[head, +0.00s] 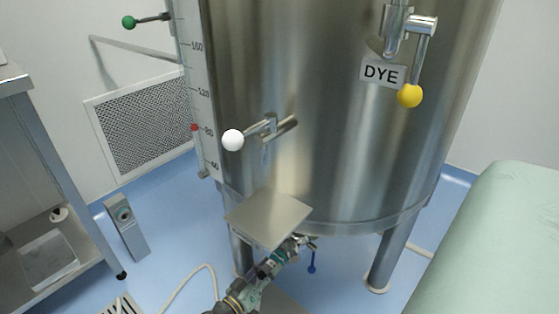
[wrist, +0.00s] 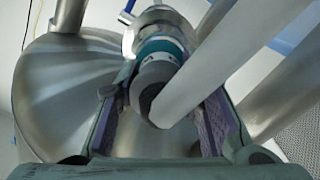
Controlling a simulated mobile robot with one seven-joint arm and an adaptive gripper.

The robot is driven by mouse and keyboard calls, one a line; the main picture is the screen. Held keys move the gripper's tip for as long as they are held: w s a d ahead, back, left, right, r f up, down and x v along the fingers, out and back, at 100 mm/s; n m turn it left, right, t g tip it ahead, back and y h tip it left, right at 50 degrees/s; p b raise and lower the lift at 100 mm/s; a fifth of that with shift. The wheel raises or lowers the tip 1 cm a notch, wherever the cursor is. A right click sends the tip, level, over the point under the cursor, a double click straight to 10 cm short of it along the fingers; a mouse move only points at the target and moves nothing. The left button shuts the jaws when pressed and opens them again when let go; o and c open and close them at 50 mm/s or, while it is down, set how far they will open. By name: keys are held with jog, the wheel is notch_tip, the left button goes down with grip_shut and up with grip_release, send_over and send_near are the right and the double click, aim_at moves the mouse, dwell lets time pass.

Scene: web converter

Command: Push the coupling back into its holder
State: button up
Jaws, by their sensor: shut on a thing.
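The coupling (wrist: 158,66), a round fitting with a teal band and a dark grey end, sits between my gripper's fingers in the wrist view. My gripper (wrist: 160,112) is shut on it, with a purple-grey pad on each side. Beyond the teal band the coupling lines up with a shiny metal fitting (wrist: 150,16); I cannot tell whether they touch. A pale tube crosses in front of the coupling and hides part of it. In the head view my gripper (head: 270,266) is low under the tank's front edge. I cannot clearly identify the holder.
The steel tank (head: 330,130) stands above on legs (head: 384,262). A square plate (head: 268,217) overhangs my gripper closely. A blue-handled valve (head: 311,262) is just right. A grey box with a teal ring (head: 125,226) stands on the floor left. A hose (head: 190,280) lies nearby.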

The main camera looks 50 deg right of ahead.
grip_shut()
jog(key=shift+s+a+p, duration=0.2)
jog(key=shift+a+p, duration=0.5)
jog(key=shift+a, duration=1.35)
jog(key=shift+s+a+p, duration=0.15)
jog(key=shift+a+p, duration=0.5)
jog(key=shift+a, duration=1.4)
